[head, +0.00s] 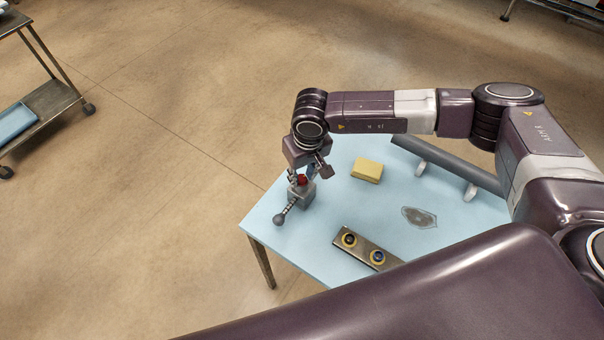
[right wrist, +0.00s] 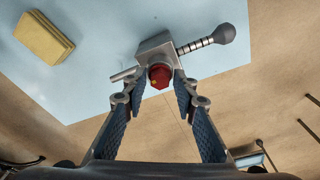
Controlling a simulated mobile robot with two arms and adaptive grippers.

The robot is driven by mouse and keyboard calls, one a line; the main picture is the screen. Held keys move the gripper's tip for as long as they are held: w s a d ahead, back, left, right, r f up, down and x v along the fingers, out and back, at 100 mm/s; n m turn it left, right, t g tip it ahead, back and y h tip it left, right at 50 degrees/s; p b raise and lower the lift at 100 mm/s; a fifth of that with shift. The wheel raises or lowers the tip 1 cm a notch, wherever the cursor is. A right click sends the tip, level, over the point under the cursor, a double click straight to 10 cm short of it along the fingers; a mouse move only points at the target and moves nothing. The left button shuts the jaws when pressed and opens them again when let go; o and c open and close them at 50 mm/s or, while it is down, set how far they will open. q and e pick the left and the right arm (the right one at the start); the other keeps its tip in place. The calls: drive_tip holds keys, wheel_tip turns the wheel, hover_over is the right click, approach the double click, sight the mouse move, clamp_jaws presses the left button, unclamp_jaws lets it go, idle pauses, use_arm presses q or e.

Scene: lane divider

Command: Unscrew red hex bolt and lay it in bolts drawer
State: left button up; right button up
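The red hex bolt (head: 302,180) sits on a grey metal block (head: 304,194) with a ball-ended lever, at the left corner of the light blue table. In the right wrist view its red head (right wrist: 160,76) stands out from the block (right wrist: 155,47). My right gripper (head: 309,175) is at the bolt and points down at it. Its fingers are spread on either side of the red head in the right wrist view (right wrist: 161,84) and look open; contact is not clear. My left gripper is not in view. I cannot make out a bolts drawer.
On the table (head: 275,225) are a yellow block (head: 367,170), a grey patch (head: 419,217) and a metal plate (head: 362,247) with two ringed holes. A dark grey bar (head: 450,165) lies at the back right. A cart (head: 50,100) stands far left.

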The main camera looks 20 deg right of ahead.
drive_tip(key=m+h, duration=0.1)
drive_tip(key=m, duration=0.5)
drive_tip(key=shift+a, duration=0.1)
drive_tip(key=m, duration=0.6)
drive_tip(key=shift+h, duration=0.4)
drive_tip(key=shift+c, duration=0.3)
drive_tip(key=shift+r, duration=0.1)
drive_tip(key=c, duration=0.5)
drive_tip(key=shift+c, duration=0.4)
